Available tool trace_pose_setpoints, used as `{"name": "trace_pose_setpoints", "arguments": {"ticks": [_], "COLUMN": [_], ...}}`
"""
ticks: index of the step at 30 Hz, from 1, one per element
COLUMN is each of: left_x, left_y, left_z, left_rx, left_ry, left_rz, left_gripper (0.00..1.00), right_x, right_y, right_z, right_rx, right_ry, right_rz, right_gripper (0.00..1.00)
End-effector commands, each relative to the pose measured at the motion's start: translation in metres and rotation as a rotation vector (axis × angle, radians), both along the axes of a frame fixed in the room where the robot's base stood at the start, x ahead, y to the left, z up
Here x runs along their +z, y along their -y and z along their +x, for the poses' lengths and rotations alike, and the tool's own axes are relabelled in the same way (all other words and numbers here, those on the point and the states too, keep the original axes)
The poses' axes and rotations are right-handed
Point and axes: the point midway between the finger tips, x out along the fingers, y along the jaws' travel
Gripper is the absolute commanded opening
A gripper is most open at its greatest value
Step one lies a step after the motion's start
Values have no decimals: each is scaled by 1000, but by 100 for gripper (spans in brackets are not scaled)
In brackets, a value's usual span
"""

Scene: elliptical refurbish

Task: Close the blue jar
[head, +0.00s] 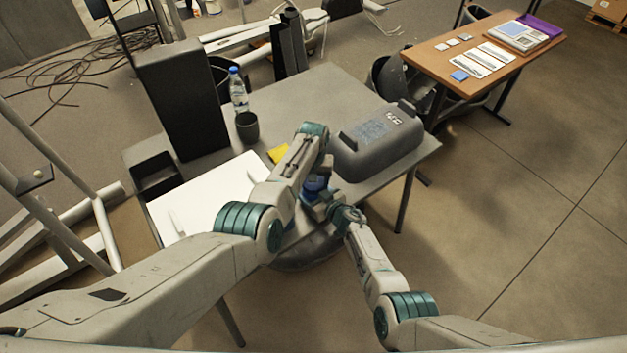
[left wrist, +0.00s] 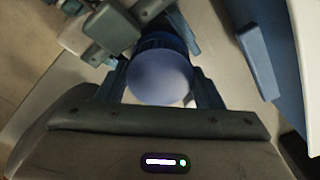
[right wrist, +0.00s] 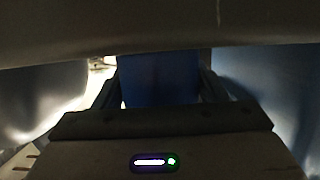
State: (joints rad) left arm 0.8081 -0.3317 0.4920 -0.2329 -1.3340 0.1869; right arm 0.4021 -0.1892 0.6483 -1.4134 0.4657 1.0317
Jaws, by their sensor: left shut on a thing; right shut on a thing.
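The blue jar (head: 316,184) is near the front edge of the grey table, partly hidden by both my grippers. My left gripper (head: 314,176) comes down from above. In the left wrist view its fingers are shut on the jar's round, pale blue lid (left wrist: 160,78), with a darker blue ribbed part (left wrist: 163,42) just beyond it. My right gripper (head: 335,208) comes from the front right. In the right wrist view it is shut on the dark blue jar body (right wrist: 158,80). I cannot tell whether the lid sits fully on the jar.
A large grey case (head: 378,150) stands close to the right. A white board (head: 190,203) and yellow notes (head: 278,153) lie to the left. A dark cup (head: 247,127), a water bottle (head: 238,92) and a tall black box (head: 180,100) stand farther back. The table's back middle (head: 310,95) is clear.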

Motion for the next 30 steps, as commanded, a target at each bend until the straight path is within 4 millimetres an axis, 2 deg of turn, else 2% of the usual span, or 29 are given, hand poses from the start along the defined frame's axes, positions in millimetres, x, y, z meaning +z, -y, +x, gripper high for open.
{"name": "trace_pose_setpoints", "arguments": {"ticks": [1,2,5,14,24,30], "left_x": [0,0,0,3,42,45], "left_y": [0,0,0,0,0,0], "left_z": [0,0,0,0,0,0], "left_rx": [1,2,2,4,5,4], "left_ry": [0,0,0,1,2,0], "left_rz": [0,0,0,0,0,0], "left_gripper": [33,64,82,82,82,82], "right_x": [0,0,0,0,0,0], "right_y": [0,0,0,0,0,0], "right_z": [0,0,0,0,0,0], "right_rx": [0,0,0,0,0,0], "right_ry": [0,0,0,0,0,0], "right_rz": [0,0,0,0,0,0], "right_gripper": [2,2,2,2,2,2]}}
